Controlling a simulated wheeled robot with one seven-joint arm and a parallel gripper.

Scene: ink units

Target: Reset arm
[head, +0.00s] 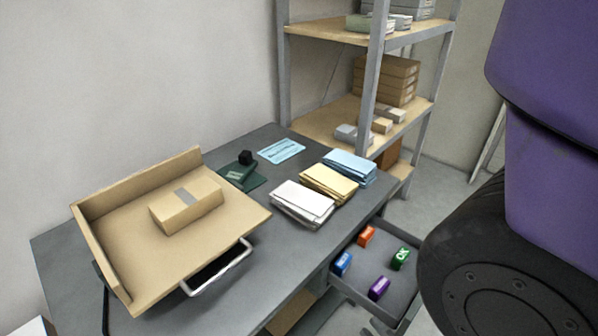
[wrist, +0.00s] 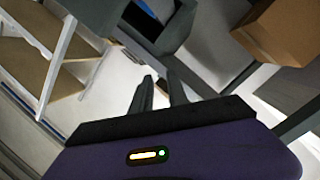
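My gripper (wrist: 161,82) shows in the wrist view, with its two dark fingers apart and nothing between them. It is not visible in the head view, where my purple and dark arm fills the right side. An open grey drawer (head: 374,300) under the desk holds small orange (head: 366,236), blue (head: 342,264), green (head: 400,259) and purple (head: 379,288) blocks. The green one has white lettering.
The grey desk (head: 243,290) bears a tan tray (head: 120,215) with a taped box (head: 186,206), a dark green pad (head: 240,178), a blue card (head: 281,151) and white (head: 302,204), yellow (head: 329,184) and blue (head: 350,168) stacks. A shelf rack (head: 368,80) stands behind.

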